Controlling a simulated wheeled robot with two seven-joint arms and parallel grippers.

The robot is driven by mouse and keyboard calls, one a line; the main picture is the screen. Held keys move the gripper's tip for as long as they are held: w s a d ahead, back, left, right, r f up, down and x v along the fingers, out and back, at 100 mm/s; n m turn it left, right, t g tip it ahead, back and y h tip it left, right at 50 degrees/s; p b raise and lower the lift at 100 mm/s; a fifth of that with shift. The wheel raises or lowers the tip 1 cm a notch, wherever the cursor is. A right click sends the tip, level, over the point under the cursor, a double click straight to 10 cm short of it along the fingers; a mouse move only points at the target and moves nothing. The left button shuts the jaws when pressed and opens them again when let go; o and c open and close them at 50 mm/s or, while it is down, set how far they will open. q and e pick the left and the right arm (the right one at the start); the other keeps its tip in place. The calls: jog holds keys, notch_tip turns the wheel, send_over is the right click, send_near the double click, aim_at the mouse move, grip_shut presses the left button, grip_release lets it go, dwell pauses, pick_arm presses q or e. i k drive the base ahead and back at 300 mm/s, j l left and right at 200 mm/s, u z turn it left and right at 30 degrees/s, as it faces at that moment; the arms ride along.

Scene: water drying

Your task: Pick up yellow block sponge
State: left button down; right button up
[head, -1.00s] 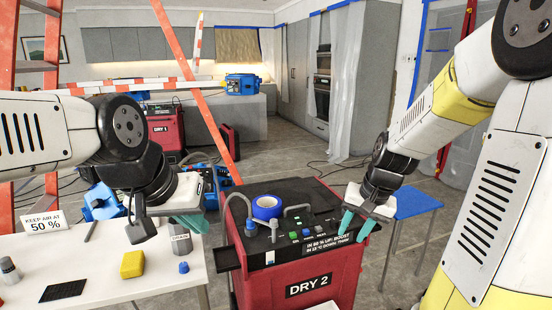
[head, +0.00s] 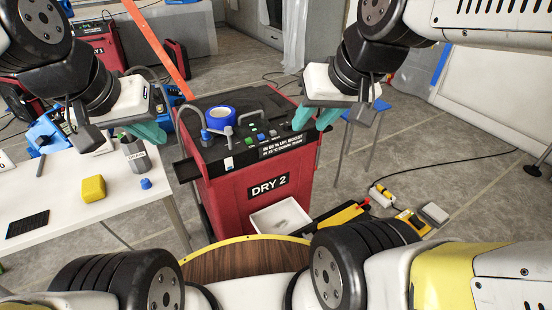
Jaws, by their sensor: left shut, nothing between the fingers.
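The yellow block sponge (head: 93,188) lies on the white table (head: 72,228) at the left of the head view. My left gripper (head: 150,134) is above the table's back right part, up and to the right of the sponge and apart from it. Its teal fingers look shut and empty. My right gripper (head: 316,122) hangs at the right edge of the red DRY 2 machine, well away from the sponge. Its teal fingers are partly hidden, and I cannot tell how far apart they are.
A grey bottle (head: 135,154) and a blue cap (head: 146,183) stand to the sponge's right, and a black mat (head: 27,224) lies to its left. The red DRY 2 machine (head: 255,195) with blue tape (head: 221,117) on top stands right of the table. A white bin (head: 281,222) sits low beside it.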

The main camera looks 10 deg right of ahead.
aim_at(92, 189)
jog(key=k+l+z, duration=0.3)
jog(key=l+u, duration=0.15)
jog(key=u, duration=1.5)
jog(key=i+u, duration=0.3)
jog(key=i, duration=0.25)
